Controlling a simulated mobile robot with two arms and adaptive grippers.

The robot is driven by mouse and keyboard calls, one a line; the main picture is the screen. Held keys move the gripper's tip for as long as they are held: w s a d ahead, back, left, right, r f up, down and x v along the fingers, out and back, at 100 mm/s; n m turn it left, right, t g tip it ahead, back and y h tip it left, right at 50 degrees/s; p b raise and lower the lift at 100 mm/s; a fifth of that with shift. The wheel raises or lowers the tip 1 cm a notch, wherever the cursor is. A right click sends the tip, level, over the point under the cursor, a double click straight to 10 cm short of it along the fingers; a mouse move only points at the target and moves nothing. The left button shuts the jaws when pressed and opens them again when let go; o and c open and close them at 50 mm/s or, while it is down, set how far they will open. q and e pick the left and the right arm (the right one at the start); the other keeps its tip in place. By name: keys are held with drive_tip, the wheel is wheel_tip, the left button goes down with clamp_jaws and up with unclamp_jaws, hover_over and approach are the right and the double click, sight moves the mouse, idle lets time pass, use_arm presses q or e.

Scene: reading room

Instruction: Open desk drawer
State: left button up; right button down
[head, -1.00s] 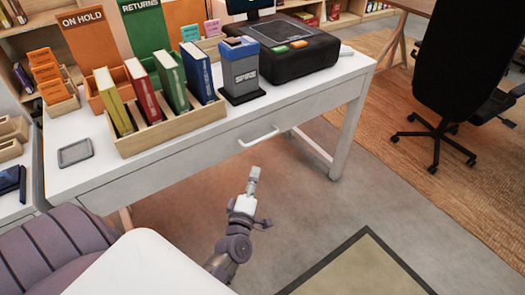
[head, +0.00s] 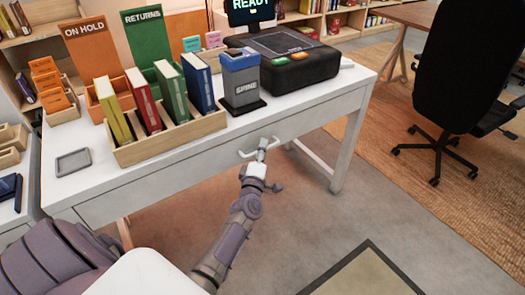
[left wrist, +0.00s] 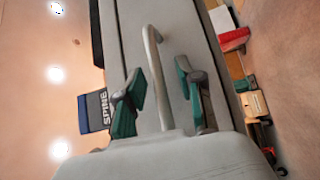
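The white desk drawer (head: 190,165) sits under the desktop, its front looking flush and shut. Its pale bar handle (head: 244,153) is partly covered by my left gripper (head: 262,150) in the head view. In the left wrist view, the handle (left wrist: 153,50) runs between the two green-padded fingers of my left gripper (left wrist: 160,80). The fingers are open, one on each side of the bar, with a visible gap to it. My right gripper is in neither view.
On the desktop (head: 100,187) stand a wooden rack (head: 170,142) with several books, a grey SPINE box (head: 240,85), a black device (head: 290,50) and a small grey tray (head: 73,162). A black chair (head: 463,70) stands at right. The floor before the desk is open.

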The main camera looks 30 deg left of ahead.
use_arm(q)
clamp_jaws()
idle(0.5)
